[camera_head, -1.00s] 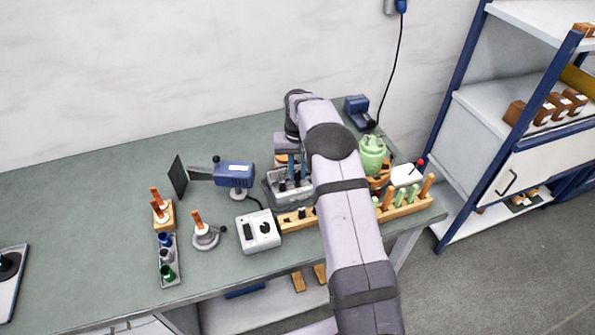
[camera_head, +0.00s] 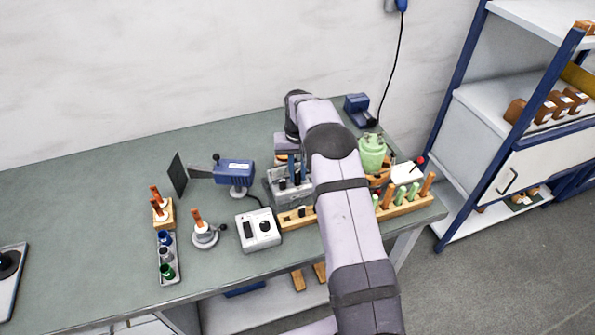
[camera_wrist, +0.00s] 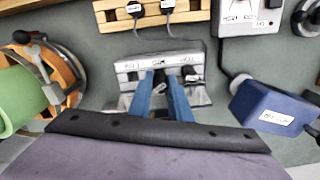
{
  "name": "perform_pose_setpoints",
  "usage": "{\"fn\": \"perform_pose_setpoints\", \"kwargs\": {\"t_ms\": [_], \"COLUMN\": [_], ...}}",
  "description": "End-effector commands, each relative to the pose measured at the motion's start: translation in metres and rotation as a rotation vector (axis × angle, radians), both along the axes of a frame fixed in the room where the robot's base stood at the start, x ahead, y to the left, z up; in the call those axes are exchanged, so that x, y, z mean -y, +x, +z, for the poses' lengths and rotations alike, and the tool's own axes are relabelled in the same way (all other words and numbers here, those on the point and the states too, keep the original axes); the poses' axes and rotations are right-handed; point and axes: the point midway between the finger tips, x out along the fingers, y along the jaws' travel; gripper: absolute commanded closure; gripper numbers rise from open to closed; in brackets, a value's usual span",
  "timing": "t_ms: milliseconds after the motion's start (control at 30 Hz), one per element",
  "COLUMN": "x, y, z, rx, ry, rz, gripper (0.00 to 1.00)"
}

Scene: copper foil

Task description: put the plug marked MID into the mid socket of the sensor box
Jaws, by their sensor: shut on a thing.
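The grey sensor box (camera_wrist: 128,67) lies ahead of my gripper in the wrist view; it also shows beside my arm in the head view (camera_head: 273,190). My gripper (camera_wrist: 160,84) has blue fingers closed on a small dark plug (camera_wrist: 160,75) at the middle of the box. Its marking is hidden, and I cannot tell whether it is seated in a socket. A dark plug (camera_wrist: 190,74) stands at the box's right side, and another dark piece (camera_wrist: 134,76) at its left. Small white labels on the box are too blurred to read with certainty.
A wooden rack (camera_wrist: 110,22) with labelled cable pieces lies just beyond the box. A blue block (camera_wrist: 270,105) is at right, a green cylinder (camera_wrist: 14,100) and orange ring (camera_wrist: 68,75) at left. The green gas canister (camera_head: 372,152) stands right of my arm.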

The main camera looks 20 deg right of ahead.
Motion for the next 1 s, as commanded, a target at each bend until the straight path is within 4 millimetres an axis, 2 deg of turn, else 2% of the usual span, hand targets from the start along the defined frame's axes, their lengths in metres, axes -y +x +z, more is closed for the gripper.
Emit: {"fn": "perform_pose_setpoints", "kwargs": {"t_ms": [400,900,933,1000], "x": [0.000,0.000,0.000,0.000], "y": [0.000,0.000,0.000,0.000], "z": [-0.012,-0.014,-0.014,-0.014], "rx": [0.000,0.000,0.000,0.000], "ry": [0.000,0.000,0.000,0.000], "rz": [0.000,0.000,0.000,0.000], "gripper": [1.00,1.00,0.78,0.61]}}
